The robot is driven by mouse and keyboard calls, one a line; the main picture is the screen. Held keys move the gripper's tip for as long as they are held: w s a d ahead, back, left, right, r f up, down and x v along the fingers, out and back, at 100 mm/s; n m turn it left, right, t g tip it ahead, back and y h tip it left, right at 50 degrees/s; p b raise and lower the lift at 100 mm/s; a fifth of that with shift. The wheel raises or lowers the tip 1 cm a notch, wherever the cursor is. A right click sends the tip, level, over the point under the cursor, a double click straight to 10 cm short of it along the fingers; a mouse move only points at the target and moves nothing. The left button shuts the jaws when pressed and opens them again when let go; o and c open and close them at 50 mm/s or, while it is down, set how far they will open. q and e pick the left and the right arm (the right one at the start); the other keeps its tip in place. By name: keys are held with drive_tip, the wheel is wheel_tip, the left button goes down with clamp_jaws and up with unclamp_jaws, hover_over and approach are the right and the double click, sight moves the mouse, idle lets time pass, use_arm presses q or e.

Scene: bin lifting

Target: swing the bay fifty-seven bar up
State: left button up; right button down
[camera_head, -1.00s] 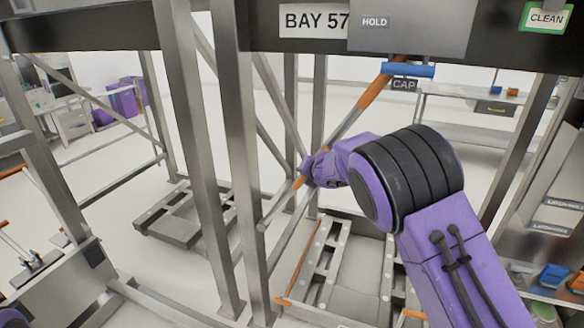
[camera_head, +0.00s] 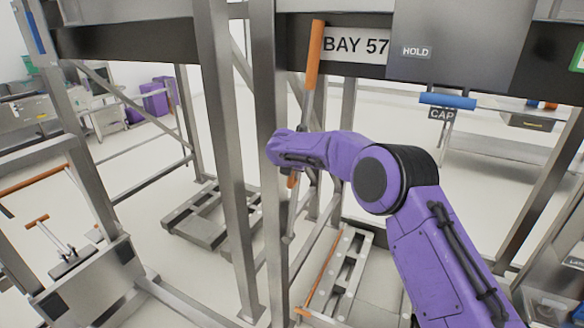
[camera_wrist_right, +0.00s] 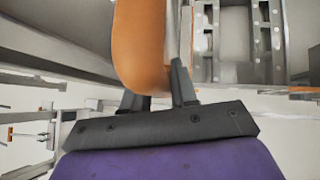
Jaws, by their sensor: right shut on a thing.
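The bay fifty-seven bar (camera_head: 312,65) is a grey rod with an orange upper grip and an orange sleeve lower down. It stands nearly upright, its top overlapping the left edge of the BAY 57 sign (camera_head: 356,44). My right gripper (camera_head: 289,170) is at the bar's middle, mostly hidden by my purple wrist. In the right wrist view, the gripper (camera_wrist_right: 158,92) is shut on an orange part of the bar (camera_wrist_right: 140,45). My left gripper is not in view.
A grey HOLD panel (camera_head: 455,50) with a blue bar (camera_head: 447,101) and a CAP label (camera_head: 441,115) hangs right of the sign. Steel rack posts (camera_head: 228,170) stand close left of my gripper. A slotted grey frame (camera_head: 345,270) lies low behind my arm.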

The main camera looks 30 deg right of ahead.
drive_tip(key=shift+f, duration=0.25)
drive_tip(key=c, duration=1)
unclamp_jaws()
drive_tip(key=shift+a, duration=0.1)
drive_tip(key=shift+o, duration=0.2)
drive_tip(key=shift+r, duration=0.1)
drive_tip(key=b+v, duration=0.4)
drive_tip(key=v, duration=0.6)
drive_tip(key=shift+r, duration=0.15)
drive_tip(key=shift+a, duration=0.1)
drive_tip(key=shift+s, duration=0.1)
